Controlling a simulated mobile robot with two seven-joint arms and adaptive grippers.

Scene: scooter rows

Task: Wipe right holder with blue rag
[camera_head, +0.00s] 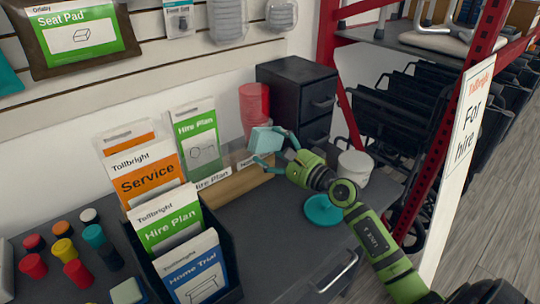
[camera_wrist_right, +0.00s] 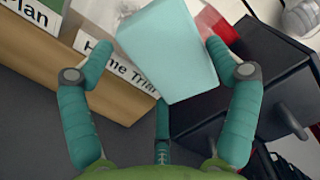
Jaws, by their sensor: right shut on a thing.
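My right gripper (camera_head: 268,147) is shut on a pale blue, block-like piece (camera_head: 264,139), which looks like the blue rag. In the right wrist view the rag (camera_wrist_right: 168,50) sits between the two teal fingers. It hangs over the right end of the wooden leaflet holder (camera_head: 233,190), by a label reading "Home Trial" (camera_wrist_right: 122,66). I cannot tell whether the rag touches the holder. The holder's right slot is partly hidden by the rag and fingers. My left gripper is not in view.
A black leaflet rack (camera_head: 222,254) stands in front. A red cup stack (camera_head: 254,105) and black drawers (camera_head: 291,98) are behind the gripper. A teal disc (camera_head: 323,209) and white tub (camera_head: 354,168) lie near my right arm. Coloured pegs (camera_head: 63,250) are at left.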

